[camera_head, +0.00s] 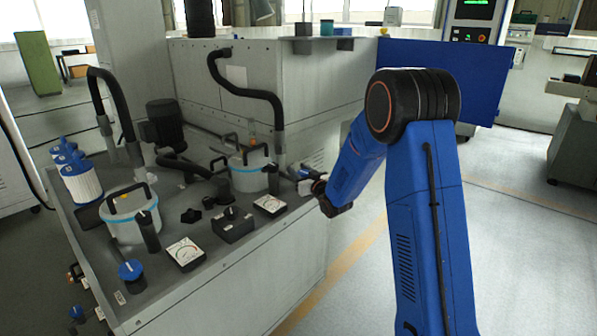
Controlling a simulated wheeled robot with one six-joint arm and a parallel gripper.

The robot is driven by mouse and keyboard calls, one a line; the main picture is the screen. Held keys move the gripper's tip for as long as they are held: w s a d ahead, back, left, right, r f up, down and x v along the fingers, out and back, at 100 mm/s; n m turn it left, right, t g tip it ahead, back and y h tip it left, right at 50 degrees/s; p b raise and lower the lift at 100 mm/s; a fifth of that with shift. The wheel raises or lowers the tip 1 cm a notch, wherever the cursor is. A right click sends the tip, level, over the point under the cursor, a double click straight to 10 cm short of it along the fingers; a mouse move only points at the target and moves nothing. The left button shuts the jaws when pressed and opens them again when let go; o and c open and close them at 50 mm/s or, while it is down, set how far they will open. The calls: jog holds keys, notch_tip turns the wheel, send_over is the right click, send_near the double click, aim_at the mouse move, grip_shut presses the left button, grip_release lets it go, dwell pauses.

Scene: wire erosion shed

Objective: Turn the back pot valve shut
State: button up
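The back pot (250,175) is a white filter pot with a light blue band and a black handle on its lid. It stands on the grey tank top towards the back right. My gripper (296,175) is just right of this pot, low over the right edge of the tank top. The back pot valve cannot be made out clearly; my gripper covers the spot beside the pot. I cannot tell whether the fingers are open, or whether they touch anything. The front pot (127,220) stands at the left, with a blue-knobbed valve (131,270) in front of it.
Two dial gauges, the front one (185,253) and the back one (270,205), and a black switch box (233,226) lie near the front edge. A black hose (247,90) arches down behind the back pot. Blue-and-white canisters (80,182) stand at the left. Floor at right is clear.

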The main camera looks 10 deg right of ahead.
jog(key=shift+h, duration=0.3)
jog(key=shift+d+m+h, duration=0.25)
jog(key=shift+m+h, duration=0.55)
jog(key=shift+h, duration=0.1)
jog(key=o, duration=1.1)
jog(key=shift+c, duration=0.2)
jog(key=s+d, duration=0.2)
jog(key=s, duration=1.5)
jog(key=shift+d, duration=0.25)
